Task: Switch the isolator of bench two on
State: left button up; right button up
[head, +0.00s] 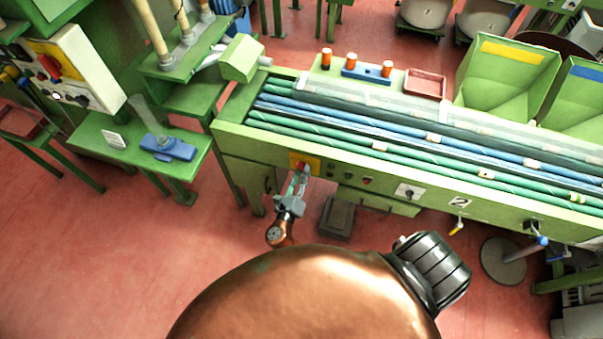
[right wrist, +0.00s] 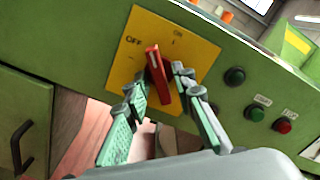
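The isolator is a red handle (right wrist: 157,68) on a yellow plate (right wrist: 198,57) marked OFF at the left and ON at the top. The handle leans left of the ON mark; its exact setting is hard to tell. In the head view the yellow plate (head: 314,163) is on the green bench's front, near its left end. My right gripper (right wrist: 162,76) is at the plate with one finger on each side of the handle. Its fingers look apart, with a narrow gap at the right finger. In the head view my right gripper (head: 301,174) partly hides the handle. My left gripper is not in view.
A green button (right wrist: 235,76) and a red button (right wrist: 283,126) sit right of the plate. The green bench (head: 232,135) carries long blue and green rods. A side table (head: 95,140) with a blue device (head: 168,149) stands at the left.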

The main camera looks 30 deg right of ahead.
grip_shut()
jog(key=shift+m, duration=0.3)
jog(key=shift+a+m+b, duration=0.1)
jog(key=shift+m+b, duration=0.25)
jog(key=shift+m, duration=3.45)
jog(key=shift+o, duration=1)
grip_release()
